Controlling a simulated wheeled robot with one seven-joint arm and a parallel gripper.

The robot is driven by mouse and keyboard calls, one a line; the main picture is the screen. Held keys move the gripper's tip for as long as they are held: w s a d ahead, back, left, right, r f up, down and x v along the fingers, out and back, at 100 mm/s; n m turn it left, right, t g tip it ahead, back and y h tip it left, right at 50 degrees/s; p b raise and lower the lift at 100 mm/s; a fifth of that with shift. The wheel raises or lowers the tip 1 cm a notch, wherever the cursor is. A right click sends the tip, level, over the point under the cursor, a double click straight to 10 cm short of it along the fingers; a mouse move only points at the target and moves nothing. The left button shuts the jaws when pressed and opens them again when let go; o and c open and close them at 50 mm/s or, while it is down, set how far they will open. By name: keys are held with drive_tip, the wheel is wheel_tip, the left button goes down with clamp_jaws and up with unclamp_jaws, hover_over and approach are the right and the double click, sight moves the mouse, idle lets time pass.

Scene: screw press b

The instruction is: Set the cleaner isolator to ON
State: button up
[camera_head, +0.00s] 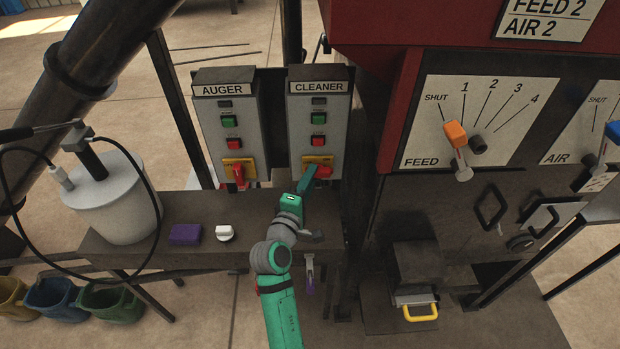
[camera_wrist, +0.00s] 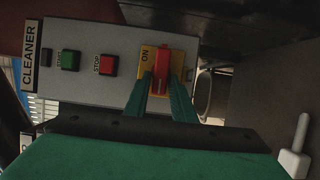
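The cleaner box (camera_head: 320,128) is grey, with the label CLEANER at its top. Its isolator is a red handle (camera_head: 325,172) on a yellow plate low on the box. In the wrist view the box is turned sideways; the red handle (camera_wrist: 161,68) lies across the box's length, and ON is readable on the yellow plate (camera_wrist: 147,57) beside it. My gripper (camera_head: 312,180) is at the handle. Its two green fingers (camera_wrist: 161,82) stand one on each side of the handle, apart, with narrow gaps visible. Whether a finger touches it is unclear.
A similar auger box (camera_head: 228,115) stands to the left with its own red handle (camera_head: 239,174). Green and red buttons (camera_wrist: 88,63) sit above the cleaner isolator. The ledge below holds a purple block (camera_head: 185,234), a white knob (camera_head: 224,233) and a pale canister (camera_head: 120,205).

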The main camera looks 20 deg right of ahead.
clamp_jaws()
drive_tip(key=shift+s+d+r+m+g+y, duration=0.15)
drive_tip(key=shift+d+r+m+y, duration=0.25)
drive_tip(key=shift+m+y, duration=1.35)
drive_tip(key=shift+s+d+r+m+g+y, duration=0.15)
drive_tip(key=shift+d+r+m+y, duration=0.45)
drive_tip(key=shift+m, duration=2.1)
drive_tip(key=shift+d+r+m+g+y, duration=0.2)
drive_tip(key=shift+m+y, duration=1.25)
drive_tip(key=shift+m, duration=0.8)
